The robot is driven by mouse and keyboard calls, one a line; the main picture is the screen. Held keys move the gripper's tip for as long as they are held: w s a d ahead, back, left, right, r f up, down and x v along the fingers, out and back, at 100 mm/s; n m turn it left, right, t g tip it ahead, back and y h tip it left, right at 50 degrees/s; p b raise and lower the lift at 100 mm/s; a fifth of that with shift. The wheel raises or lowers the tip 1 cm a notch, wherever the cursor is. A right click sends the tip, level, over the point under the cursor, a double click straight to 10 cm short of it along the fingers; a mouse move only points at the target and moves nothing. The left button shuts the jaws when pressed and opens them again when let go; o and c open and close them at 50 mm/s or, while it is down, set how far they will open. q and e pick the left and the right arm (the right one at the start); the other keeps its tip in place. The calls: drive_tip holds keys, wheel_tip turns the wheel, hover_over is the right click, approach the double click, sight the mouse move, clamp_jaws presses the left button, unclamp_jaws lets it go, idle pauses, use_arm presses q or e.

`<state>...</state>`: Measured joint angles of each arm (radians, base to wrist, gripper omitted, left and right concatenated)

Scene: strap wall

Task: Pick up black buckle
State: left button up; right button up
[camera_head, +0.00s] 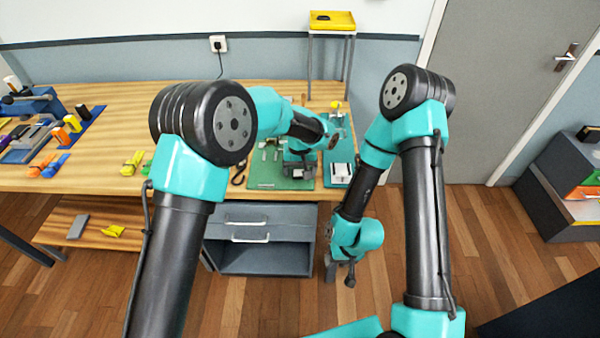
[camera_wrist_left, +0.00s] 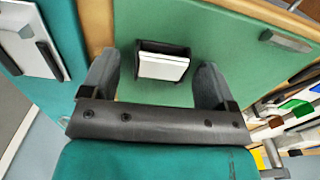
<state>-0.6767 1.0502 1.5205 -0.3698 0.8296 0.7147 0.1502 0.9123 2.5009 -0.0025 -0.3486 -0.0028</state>
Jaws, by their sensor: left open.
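In the left wrist view a small black piece with a white face (camera_wrist_left: 163,66), which looks like the black buckle, lies on the green mat (camera_wrist_left: 225,35). My left gripper (camera_wrist_left: 158,68) is open, with one finger on each side of the piece and a gap at both sides. In the head view my left gripper (camera_head: 298,178) is low over the green mat (camera_head: 265,181) and hides the piece. My right gripper (camera_head: 342,272) hangs in front of the bench; its jaws are too small to read.
A teal mat (camera_head: 338,138) with a white block (camera_head: 342,173) lies right of the green mat. A metal bar (camera_wrist_left: 286,41) lies near the green mat's edge. Coloured straps (camera_head: 133,162) lie to the left on the wooden bench (camera_head: 105,110). A grey drawer unit (camera_head: 262,222) stands below.

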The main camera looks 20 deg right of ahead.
sight(300, 170)
use_arm(q)
drive_tip(key=shift+c, duration=0.2)
drive_tip(key=c, duration=0.9)
drive_tip(key=shift+o, duration=0.2)
drive_tip(key=shift+r, duration=0.45)
wheel_tip(300, 170, up, 3)
drive_tip(key=shift+f, duration=0.15)
drive_tip(key=s+a, duration=0.2)
drive_tip(key=s, duration=0.5)
drive_tip(key=s+a+r, duration=0.1)
drive_tip(key=s+a, duration=0.1)
drive_tip(key=s, duration=0.6)
drive_tip(key=shift+s+a+r, duration=0.2)
drive_tip(key=shift+a, duration=0.05)
